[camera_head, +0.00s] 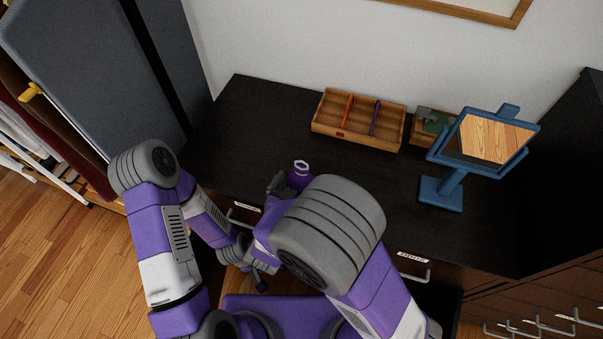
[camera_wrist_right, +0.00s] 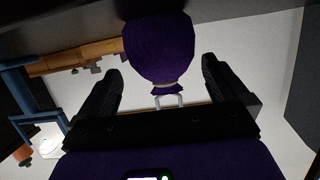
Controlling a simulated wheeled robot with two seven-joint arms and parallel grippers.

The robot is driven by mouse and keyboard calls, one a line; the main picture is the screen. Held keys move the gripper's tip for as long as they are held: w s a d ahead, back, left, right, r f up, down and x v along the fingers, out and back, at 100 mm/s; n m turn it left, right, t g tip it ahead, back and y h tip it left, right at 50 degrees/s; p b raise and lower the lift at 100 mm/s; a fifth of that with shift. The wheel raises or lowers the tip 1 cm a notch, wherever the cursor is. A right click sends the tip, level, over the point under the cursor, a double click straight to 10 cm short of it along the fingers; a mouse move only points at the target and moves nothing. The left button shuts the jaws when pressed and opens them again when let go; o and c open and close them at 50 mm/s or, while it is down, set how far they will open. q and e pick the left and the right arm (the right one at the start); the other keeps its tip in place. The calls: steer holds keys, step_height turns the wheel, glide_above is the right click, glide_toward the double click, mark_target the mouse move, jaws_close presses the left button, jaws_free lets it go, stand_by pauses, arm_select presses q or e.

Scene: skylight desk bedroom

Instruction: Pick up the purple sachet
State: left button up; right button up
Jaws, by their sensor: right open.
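The purple sachet (camera_head: 296,180) is on the dark desk top (camera_head: 240,125), partly hidden behind my right arm in the head view. A pale loop shows at its top. In the right wrist view the sachet (camera_wrist_right: 158,50) is a rounded purple bag with a tan tie and a pale loop. My right gripper (camera_wrist_right: 160,85) is open, with one finger on each side of the sachet's tied end and a gap on both sides. In the head view my right gripper (camera_head: 284,183) is mostly hidden by its arm. My left gripper (camera_head: 258,277) is low in front of the desk, its jaws unclear.
A wooden divided tray (camera_head: 330,128) holding an orange and a purple stick stands at the back. Beside it are a small wooden box (camera_head: 418,128) and a blue-framed mirror (camera_head: 456,186) on a stand. The desk's left part is clear. Labelled drawers with handles face me.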

mark_target(304, 173)
steer(key=x, duration=0.1)
steer(key=b+x, duration=0.1)
steer(key=x, duration=0.1)
steer(key=b+x, duration=0.1)
steer(key=shift+w+a+f, duration=0.1)
steer(key=shift+w+f, duration=0.2)
steer(key=shift+f, duration=0.05)
steer(key=shift+w, duration=0.4)
steer(key=c, duration=0.9)
